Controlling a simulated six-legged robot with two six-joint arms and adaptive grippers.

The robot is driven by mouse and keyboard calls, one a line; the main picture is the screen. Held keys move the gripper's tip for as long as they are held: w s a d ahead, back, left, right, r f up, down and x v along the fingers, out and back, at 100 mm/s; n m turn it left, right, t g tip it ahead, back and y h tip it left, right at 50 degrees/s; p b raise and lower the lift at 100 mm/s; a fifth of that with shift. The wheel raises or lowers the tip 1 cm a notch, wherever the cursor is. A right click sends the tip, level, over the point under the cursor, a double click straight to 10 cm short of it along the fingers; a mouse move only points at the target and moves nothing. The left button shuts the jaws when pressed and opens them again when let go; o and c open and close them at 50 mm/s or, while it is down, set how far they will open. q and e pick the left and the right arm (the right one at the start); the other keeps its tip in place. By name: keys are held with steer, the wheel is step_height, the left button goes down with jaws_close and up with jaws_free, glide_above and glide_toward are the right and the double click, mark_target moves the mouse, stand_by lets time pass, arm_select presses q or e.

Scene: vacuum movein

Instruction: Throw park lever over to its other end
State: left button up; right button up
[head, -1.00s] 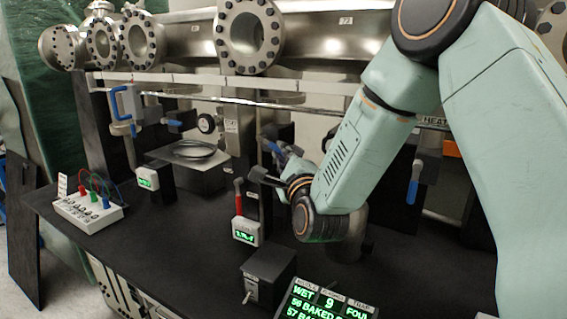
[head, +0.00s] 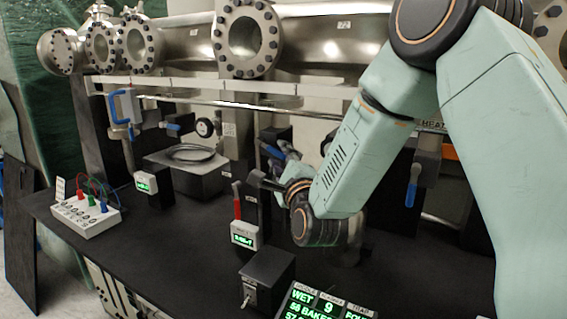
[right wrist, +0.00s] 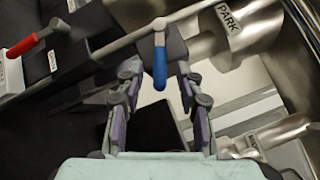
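The park lever (right wrist: 160,68) shows in the right wrist view as a blue grip hanging from a grey bar. The bar runs from the upper middle down to the left, beside a metal pipe with a PARK label (right wrist: 229,16). My right gripper (right wrist: 157,82) is open, with a finger on either side of the blue grip. My left gripper is not in view.
A red-handled lever (head: 237,200) stands left of my right wrist and also shows in the right wrist view (right wrist: 38,38). A black switch box (head: 266,278) and a display panel (head: 325,302) stand in front. Blue-handled valves (head: 120,105) hang at the left.

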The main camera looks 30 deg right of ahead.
steer(key=v, duration=1.1)
steer(key=shift+s, duration=0.35)
steer(key=shift+a, duration=0.1)
